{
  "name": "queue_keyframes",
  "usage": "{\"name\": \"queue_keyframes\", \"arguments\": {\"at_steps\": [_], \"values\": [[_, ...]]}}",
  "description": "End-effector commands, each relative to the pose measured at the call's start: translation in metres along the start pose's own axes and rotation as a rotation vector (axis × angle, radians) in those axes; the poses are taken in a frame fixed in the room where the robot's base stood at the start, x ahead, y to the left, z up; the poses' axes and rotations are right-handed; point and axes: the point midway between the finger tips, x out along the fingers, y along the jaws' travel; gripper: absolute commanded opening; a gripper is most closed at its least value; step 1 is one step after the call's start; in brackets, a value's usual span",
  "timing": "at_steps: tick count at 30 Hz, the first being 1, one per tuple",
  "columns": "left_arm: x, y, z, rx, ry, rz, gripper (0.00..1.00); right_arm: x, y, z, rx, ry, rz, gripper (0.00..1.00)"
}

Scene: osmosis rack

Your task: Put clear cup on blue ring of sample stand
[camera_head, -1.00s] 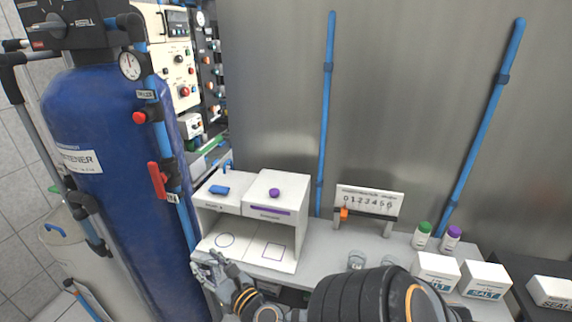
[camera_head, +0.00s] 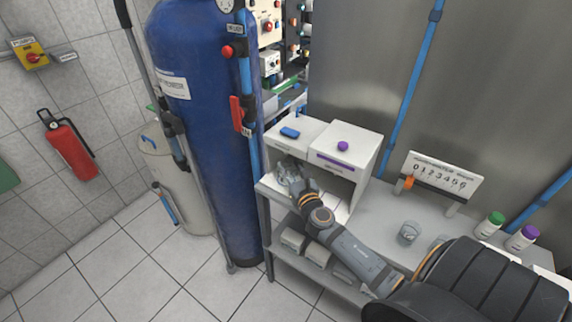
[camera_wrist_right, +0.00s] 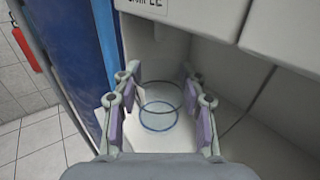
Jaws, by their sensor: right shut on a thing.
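The white sample stand (camera_head: 357,156) has two bays, a left one under a blue knob (camera_head: 290,132) and a right one under a purple knob (camera_head: 343,145). My right gripper (camera_head: 287,176) reaches into the left bay. In the right wrist view its fingers (camera_wrist_right: 162,112) are shut on the clear cup (camera_wrist_right: 164,94), whose dark rim shows between the pads. The blue ring (camera_wrist_right: 158,127) shows through or just below the cup on the bay floor. I cannot tell whether the cup touches the floor. My left gripper is not in view.
Another clear cup (camera_head: 408,233) stands on the bench, near a numbered sign (camera_head: 441,180). Bottles with green (camera_head: 490,224) and purple (camera_head: 522,237) caps stand at right. A tall blue tank (camera_head: 205,130) is close on the stand's left. The bay's walls and roof surround my gripper.

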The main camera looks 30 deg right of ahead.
Motion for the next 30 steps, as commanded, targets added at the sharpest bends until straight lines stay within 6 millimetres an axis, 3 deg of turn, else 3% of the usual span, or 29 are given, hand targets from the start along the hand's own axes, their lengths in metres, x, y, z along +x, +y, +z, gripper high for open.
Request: {"name": "queue_keyframes", "arguments": {"at_steps": [3, 7, 11, 18, 30], "values": [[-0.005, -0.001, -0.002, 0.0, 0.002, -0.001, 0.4, 0.027, 0.0, 0.002, 0.0, -0.002, -0.001, 0.21], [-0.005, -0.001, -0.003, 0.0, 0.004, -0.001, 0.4, 0.042, 0.0, 0.0, 0.0, -0.001, 0.0, 0.21], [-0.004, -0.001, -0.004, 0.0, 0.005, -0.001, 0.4, 0.044, 0.0, -0.002, -0.001, 0.001, 0.001, 0.21], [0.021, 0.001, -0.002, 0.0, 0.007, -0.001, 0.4, 0.043, 0.0, -0.038, -0.002, 0.001, 0.001, 0.21], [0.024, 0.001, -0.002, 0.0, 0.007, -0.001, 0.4, 0.043, 0.0, -0.041, -0.002, 0.001, 0.001, 0.21]]}}
